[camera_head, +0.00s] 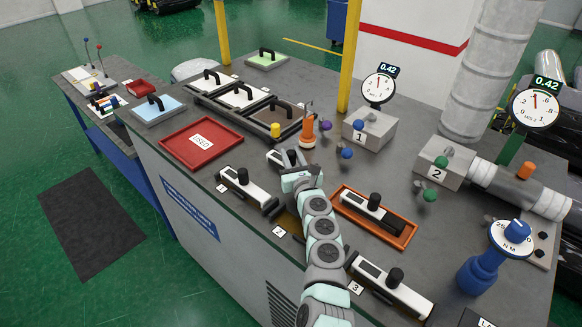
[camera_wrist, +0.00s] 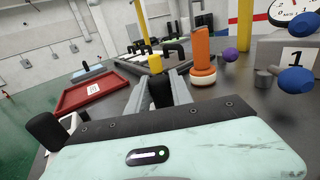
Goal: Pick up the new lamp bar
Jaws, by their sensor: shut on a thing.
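My gripper (camera_head: 291,160) is above the middle of the grey bench, shut on the black knob (camera_wrist: 160,90) of a bar. Part of this black-and-white bar (camera_head: 274,157) shows beside my fingers in the head view; my gripper hides the rest. A similar white lamp bar with a black knob (camera_head: 367,210) lies in an orange tray (camera_head: 404,240) to the right of my arm. Another bar (camera_head: 246,188) sits at label 1, and one (camera_head: 385,287) at label 3. At label 2 (camera_head: 279,231) a yellowish recess shows, partly hidden by my arm. No marking shows which bar is new.
A red tray marked USED (camera_head: 181,157) is at the left of the bench. An orange lantern-like object (camera_head: 308,132) and a grey box marked 1 (camera_head: 356,137) stand behind my gripper. A black rack (camera_head: 218,108) is at the back. A blue pedestal (camera_head: 481,272) stands at right.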

